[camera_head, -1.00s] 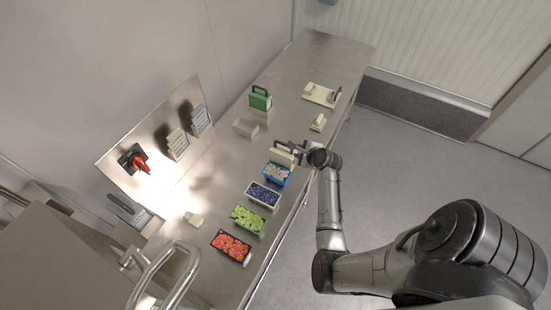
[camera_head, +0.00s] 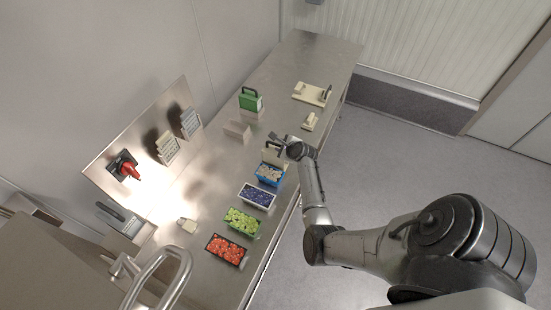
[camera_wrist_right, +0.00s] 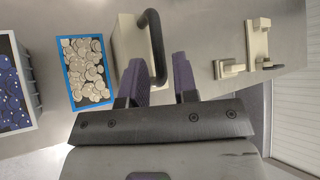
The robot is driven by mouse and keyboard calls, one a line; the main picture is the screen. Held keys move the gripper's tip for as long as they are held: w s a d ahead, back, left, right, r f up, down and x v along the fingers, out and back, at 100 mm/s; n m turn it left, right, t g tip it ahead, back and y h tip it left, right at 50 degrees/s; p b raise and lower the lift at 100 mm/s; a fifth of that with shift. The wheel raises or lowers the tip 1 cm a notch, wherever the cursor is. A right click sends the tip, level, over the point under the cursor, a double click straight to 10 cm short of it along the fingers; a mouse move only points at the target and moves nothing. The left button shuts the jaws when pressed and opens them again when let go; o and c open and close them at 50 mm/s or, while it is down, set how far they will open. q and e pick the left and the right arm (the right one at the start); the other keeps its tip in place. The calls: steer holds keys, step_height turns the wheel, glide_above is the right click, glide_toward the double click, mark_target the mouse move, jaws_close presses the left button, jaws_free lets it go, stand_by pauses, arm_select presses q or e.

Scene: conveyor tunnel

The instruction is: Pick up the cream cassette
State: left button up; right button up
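The cream cassette (camera_head: 275,157) stands on the steel table just behind the blue crate of metal discs (camera_head: 270,174), partly hidden by my right gripper (camera_head: 280,145). In the right wrist view the cassette (camera_wrist_right: 130,48) has a dark curved handle (camera_wrist_right: 154,45) on its right side. My right gripper (camera_wrist_right: 160,80) also shows there with its two fingers apart. My left gripper is in neither view.
Crates of blue (camera_head: 257,195), green (camera_head: 242,221) and red (camera_head: 227,249) pieces line the table's near side. A green cassette (camera_head: 250,99), a pale block (camera_head: 237,130) and cream fixtures (camera_head: 312,94) stand farther back. A red knob (camera_head: 129,170) juts from the left wall panel.

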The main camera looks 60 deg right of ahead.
mark_target(276, 144)
steer(key=shift+b+x, duration=0.6)
steer(key=shift+x, duration=1.95)
steer(key=shift+a, duration=0.1)
jaws_close()
